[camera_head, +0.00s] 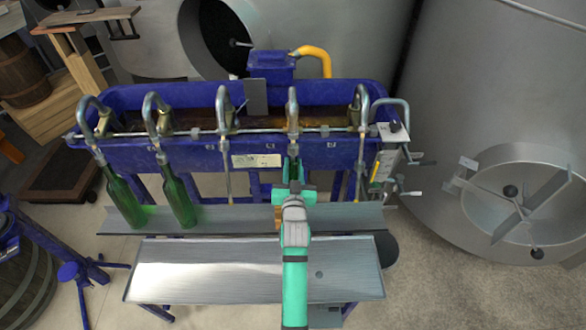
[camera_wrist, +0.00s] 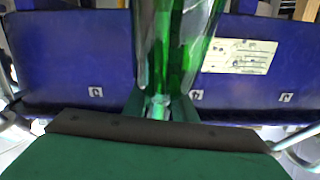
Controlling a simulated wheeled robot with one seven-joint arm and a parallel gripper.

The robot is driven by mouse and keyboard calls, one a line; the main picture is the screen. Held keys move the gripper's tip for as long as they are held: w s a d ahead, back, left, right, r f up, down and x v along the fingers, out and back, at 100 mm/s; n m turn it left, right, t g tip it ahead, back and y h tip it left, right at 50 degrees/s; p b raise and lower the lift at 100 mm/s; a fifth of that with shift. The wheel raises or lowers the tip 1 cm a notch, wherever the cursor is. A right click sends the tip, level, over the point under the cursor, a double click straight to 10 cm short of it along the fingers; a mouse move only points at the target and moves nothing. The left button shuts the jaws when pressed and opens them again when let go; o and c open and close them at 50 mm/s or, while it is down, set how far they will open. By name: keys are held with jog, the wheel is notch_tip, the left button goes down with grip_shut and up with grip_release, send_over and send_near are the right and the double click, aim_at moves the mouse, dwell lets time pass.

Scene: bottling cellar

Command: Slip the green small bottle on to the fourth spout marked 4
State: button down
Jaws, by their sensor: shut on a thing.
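My gripper (camera_head: 293,190) is shut on a green bottle, in front of the trough and in line with the fourth spout from the left (camera_head: 292,108). In the wrist view the green bottle (camera_wrist: 178,45) stands between the fingers (camera_wrist: 160,108). In the head view my gripper and arm hide most of it; only a dark green sliver shows above the gripper, just under the fourth spout. Whether the spout's tip is inside the bottle's mouth, I cannot tell. The spout numbers are too small to read.
Two green bottles (camera_head: 124,200) (camera_head: 178,196) stand tilted under the first and second spouts on a narrow grey shelf (camera_head: 235,218). The third and fifth spouts (camera_head: 226,110) (camera_head: 360,105) have no bottle. The blue trough (camera_head: 200,155) bears a paper label (camera_head: 256,161). A wide metal shelf (camera_head: 200,270) is bare.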

jog(key=shift+d+f, duration=0.3)
jog(key=shift+f, duration=0.3)
jog(key=shift+d+f, duration=0.25)
jog(key=shift+f, duration=0.3)
jog(key=c, duration=1.5)
grip_release()
jog(key=shift+o, duration=0.6)
jog(key=shift+w, duration=0.1)
jog(key=shift+a+r, duration=0.15)
jog(key=shift+a, duration=0.15)
jog(key=s, duration=0.7)
jog(key=s+r, duration=0.1)
jog(key=s, duration=0.2)
jog(key=shift+s+d, duration=0.25)
jog(key=shift+s, duration=0.15)
